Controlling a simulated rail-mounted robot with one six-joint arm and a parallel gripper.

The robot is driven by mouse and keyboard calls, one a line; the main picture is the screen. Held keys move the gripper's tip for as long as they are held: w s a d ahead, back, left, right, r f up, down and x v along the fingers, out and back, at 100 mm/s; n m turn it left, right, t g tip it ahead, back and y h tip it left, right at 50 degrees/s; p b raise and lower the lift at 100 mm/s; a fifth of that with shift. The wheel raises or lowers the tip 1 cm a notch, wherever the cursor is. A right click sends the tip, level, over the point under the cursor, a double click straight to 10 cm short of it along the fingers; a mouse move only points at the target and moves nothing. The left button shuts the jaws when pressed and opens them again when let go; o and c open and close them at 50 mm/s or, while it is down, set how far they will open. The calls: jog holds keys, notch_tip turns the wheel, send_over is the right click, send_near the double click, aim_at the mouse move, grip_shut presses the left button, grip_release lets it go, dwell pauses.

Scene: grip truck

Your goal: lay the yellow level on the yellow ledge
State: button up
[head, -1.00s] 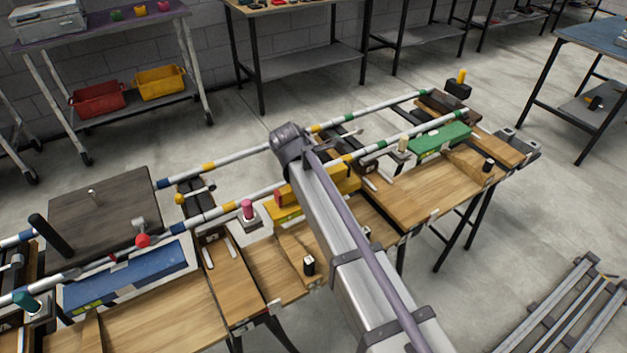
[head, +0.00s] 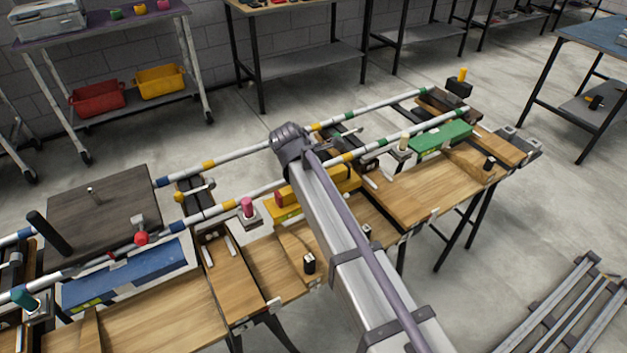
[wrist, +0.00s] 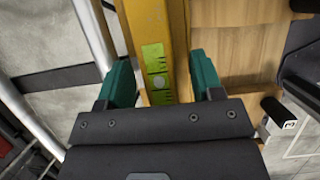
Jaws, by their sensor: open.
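The yellow level (wrist: 158,30), a long yellow bar with green vial windows, runs between my fingers in the wrist view. My gripper (wrist: 162,80) is open, with one teal finger on each side of the bar. A gap shows at the right finger; contact at the left finger is unclear. In the head view, yellow pieces (head: 287,211) show at the middle of the bench, partly behind my arm. I cannot tell level from yellow ledge there, nor whether the level rests on it. My gripper is hidden in the head view.
Striped rails (head: 235,156) run along the bench. A pink-topped peg (head: 247,207) and a black post (head: 309,264) stand near the yellow pieces. A blue piece (head: 130,275) lies left, a green one (head: 440,137) right. Bare wood (head: 425,195) shows right of my arm.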

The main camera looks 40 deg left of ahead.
jog(key=p+v, duration=0.9)
jog(key=v, duration=0.2)
jog(key=shift+d+p, duration=0.1)
jog(key=shift+p, duration=0.3)
jog(key=shift+f, duration=0.2)
jog(key=shift+m, duration=0.9)
jog(key=d+r+m+g+y+p, duration=0.1)
jog(key=d+m, duration=1.3)
jog(key=d, duration=1.4)
jog(key=d+r+m+g+p, duration=0.3)
jog(key=d+m, duration=1.2)
jog(key=d, duration=1.4)
jog(key=shift+w+m+y+p, duration=0.3)
jog(key=shift+w+y+p, duration=0.1)
jog(key=shift+p, duration=0.15)
jog(key=shift+d+r, duration=0.1)
jog(key=shift+d, duration=0.05)
